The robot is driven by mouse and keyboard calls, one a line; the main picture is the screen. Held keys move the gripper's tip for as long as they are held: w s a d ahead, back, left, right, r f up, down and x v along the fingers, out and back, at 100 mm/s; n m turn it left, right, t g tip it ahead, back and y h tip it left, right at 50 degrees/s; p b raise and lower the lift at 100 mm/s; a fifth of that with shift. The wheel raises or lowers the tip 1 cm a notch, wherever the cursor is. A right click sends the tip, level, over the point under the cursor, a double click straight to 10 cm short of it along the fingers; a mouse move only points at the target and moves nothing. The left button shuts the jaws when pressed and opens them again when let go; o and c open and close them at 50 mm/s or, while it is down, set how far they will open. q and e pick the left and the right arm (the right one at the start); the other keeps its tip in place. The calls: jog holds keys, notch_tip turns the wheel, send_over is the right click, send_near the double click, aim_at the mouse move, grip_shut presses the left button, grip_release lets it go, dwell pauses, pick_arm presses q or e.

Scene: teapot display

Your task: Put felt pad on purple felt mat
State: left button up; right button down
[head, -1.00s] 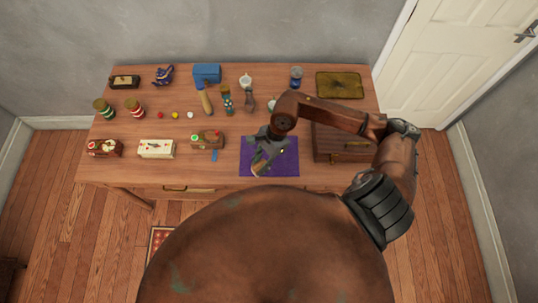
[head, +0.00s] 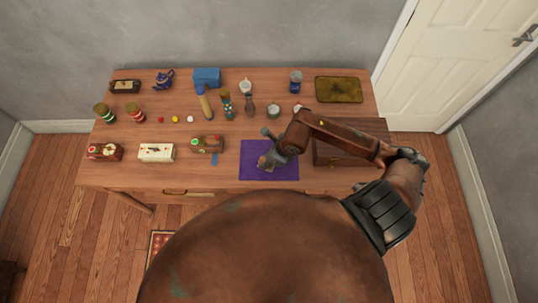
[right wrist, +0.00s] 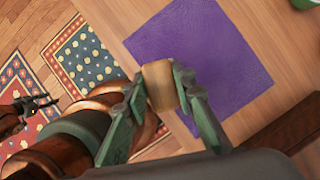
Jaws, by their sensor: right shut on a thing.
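The purple felt mat (head: 285,172) lies flat near the front edge of the table, right of centre; it also shows in the right wrist view (right wrist: 215,50). My right gripper (head: 266,162) is over the left-middle part of the mat. In the right wrist view, its green fingers (right wrist: 162,92) are shut on a small tan block (right wrist: 159,80), which I take to be the felt pad. Whether the pad touches the mat I cannot tell. A dark gripper (right wrist: 38,104), seemingly my left one, shows at the left of the right wrist view, far from the mat; its jaws are unclear.
A wooden box (head: 350,155) stands right of the mat, below my right arm. A decorated box (head: 207,145) and a small blue piece (head: 214,159) are left of it. A brass-coloured tray (head: 338,90) lies at the back right. Several teapots, tins and bottles fill the back.

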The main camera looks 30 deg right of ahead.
jog(key=w+d+f, duration=0.1)
jog(key=f, duration=0.1)
jog(key=w+d+f, duration=0.3)
jog(key=w+f, duration=0.1)
jog(key=f, duration=0.1)
jog(key=shift+w+d, duration=0.25)
jog(key=shift+f, duration=1.5)
jog(key=c, duration=1.7)
grip_release()
jog(key=shift+c, duration=0.2)
jog(key=shift+o, duration=1.4)
jog(key=v, duration=1.2)
